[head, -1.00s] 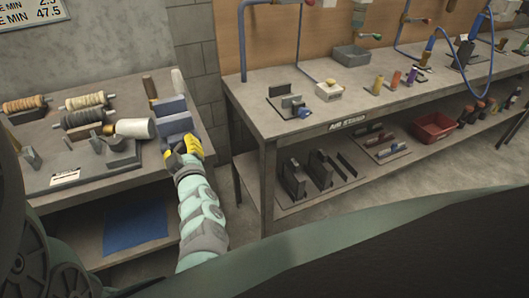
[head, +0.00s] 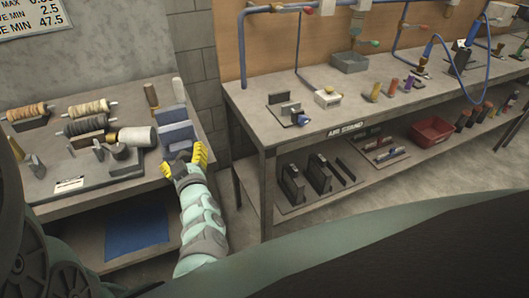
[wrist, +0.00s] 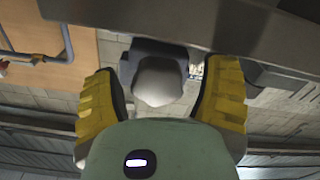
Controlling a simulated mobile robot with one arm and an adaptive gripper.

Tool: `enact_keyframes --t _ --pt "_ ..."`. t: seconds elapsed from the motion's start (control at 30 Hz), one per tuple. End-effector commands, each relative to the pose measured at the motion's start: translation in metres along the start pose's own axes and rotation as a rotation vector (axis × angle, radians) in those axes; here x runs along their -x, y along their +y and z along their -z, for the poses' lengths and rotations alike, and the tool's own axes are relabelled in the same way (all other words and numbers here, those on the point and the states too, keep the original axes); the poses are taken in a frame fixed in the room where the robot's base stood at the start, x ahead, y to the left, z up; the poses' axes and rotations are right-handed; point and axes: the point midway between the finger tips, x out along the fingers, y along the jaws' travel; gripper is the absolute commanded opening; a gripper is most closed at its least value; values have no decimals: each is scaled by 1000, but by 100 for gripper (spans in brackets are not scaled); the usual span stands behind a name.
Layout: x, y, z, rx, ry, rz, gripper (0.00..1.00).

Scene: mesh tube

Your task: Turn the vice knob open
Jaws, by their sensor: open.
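The vice knob (wrist: 160,88) is a rounded pale-grey end in the wrist view, below a dark blue-grey block. The blue-grey vice (head: 177,133) stands at the right front edge of the left bench in the head view; its knob is hidden there by my gripper. My gripper (head: 187,158) has yellow fingers and is at that bench edge, just in front of the vice. In the wrist view my gripper (wrist: 164,70) is open, with one finger on each side of the knob and visible gaps between.
The left bench (head: 105,190) holds spools, a white cylinder (head: 138,136) and metal blocks left of the vice. A longer workbench (head: 265,130) with parts and a lower shelf stands to the right. A floor gap lies between the benches.

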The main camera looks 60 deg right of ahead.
Motion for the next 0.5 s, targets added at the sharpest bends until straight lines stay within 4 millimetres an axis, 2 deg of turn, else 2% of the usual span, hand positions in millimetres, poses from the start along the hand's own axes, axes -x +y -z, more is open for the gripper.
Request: enact_keyframes --t 0.13,0.5 --pt "-1 3 5 -112 -1 0 74" --pt "0 4 3 -321 1 -3 74"
